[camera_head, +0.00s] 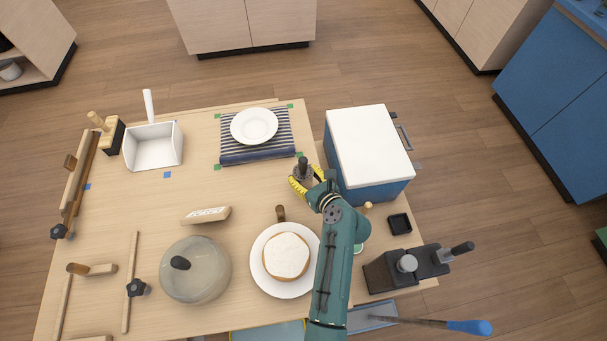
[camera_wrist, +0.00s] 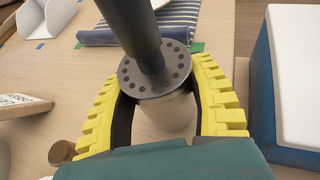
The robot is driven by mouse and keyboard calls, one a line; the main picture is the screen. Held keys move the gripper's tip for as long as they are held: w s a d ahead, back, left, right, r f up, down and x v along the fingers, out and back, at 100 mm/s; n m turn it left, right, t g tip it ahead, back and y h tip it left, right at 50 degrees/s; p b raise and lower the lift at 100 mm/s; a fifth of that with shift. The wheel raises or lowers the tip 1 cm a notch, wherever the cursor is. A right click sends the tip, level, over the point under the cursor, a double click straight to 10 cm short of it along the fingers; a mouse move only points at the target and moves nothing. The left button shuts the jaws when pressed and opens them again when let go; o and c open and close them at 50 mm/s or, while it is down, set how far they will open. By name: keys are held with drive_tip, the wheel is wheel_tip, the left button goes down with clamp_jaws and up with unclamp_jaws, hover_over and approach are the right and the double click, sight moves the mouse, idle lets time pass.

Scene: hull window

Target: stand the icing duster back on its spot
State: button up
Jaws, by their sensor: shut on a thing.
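The icing duster (camera_head: 303,165) appears to be the piece with a dark upright handle, a grey perforated disc and a pale round body. In the wrist view it (camera_wrist: 155,75) stands between my yellow fingers, roughly upright with its top leaning slightly left. My gripper (camera_head: 303,181) is shut on it, near the middle of the table, left of the blue box. The duster's foot is hidden, so I cannot tell whether it touches the table. A small black square (camera_head: 399,223) lies at the table's right side; I cannot tell whether it is the duster's spot.
A blue box with a white lid (camera_head: 368,145) stands close right of my gripper. A striped cloth (camera_head: 258,150) with a white plate (camera_head: 254,126) lies behind. A cake (camera_head: 286,256) and a glass dome (camera_head: 195,270) are in front. Bare table lies left of my gripper.

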sight(308, 184)
drive_tip(key=shift+f+b, duration=0.7)
drive_tip(key=shift+f, duration=0.3)
idle(0.3)
drive_tip(key=o, duration=1.3)
drive_tip(key=shift+s+d+r+p, duration=0.25)
drive_tip(key=shift+s+r+p, duration=0.1)
drive_tip(key=shift+p, duration=0.4)
drive_tip(key=shift+p+v, duration=1.1)
drive_tip(key=shift+v, duration=0.05)
drive_tip(key=p+v, duration=0.3)
drive_tip(key=shift+s+d+r, duration=0.15)
drive_tip(key=shift+s+d, duration=0.05)
drive_tip(key=shift+s, duration=0.05)
drive_tip(key=shift+s+d+p, duration=0.25)
drive_tip(key=shift+s+p, duration=0.15)
drive_tip(key=shift+s, duration=0.05)
